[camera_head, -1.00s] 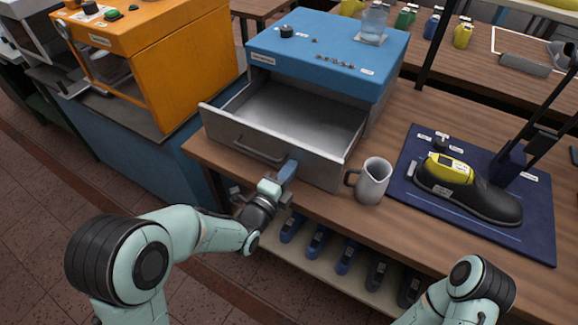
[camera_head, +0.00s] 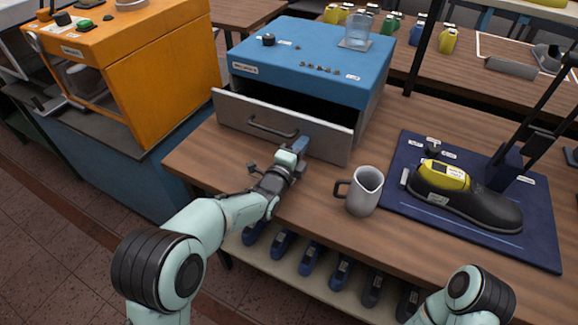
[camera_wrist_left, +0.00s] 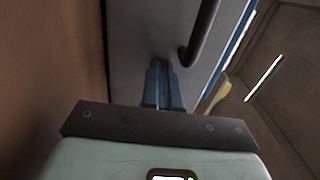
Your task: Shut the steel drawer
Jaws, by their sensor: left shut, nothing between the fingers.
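The steel drawer (camera_head: 240,115) is in the blue-topped cabinet (camera_head: 310,60) in the head view. It stands partly out, with a dark gap above its front panel. Its dark bar handle (camera_head: 272,130) is on the front. My left gripper (camera_head: 301,146) is shut and empty, its fingertips at the right part of the drawer front, right of the handle. In the left wrist view the shut blue fingers (camera_wrist_left: 162,82) point at the grey drawer front (camera_wrist_left: 140,30), beside the handle (camera_wrist_left: 200,35); they look to be touching it. My right gripper is out of view.
A grey pitcher (camera_head: 364,190) stands on the wooden table just right of the drawer. A blue mat (camera_head: 400,205) with a black shoe (camera_head: 465,208) lies farther right. An orange machine (camera_head: 150,60) stands left. Several blue shoe lasts (camera_head: 311,258) sit on the shelf below.

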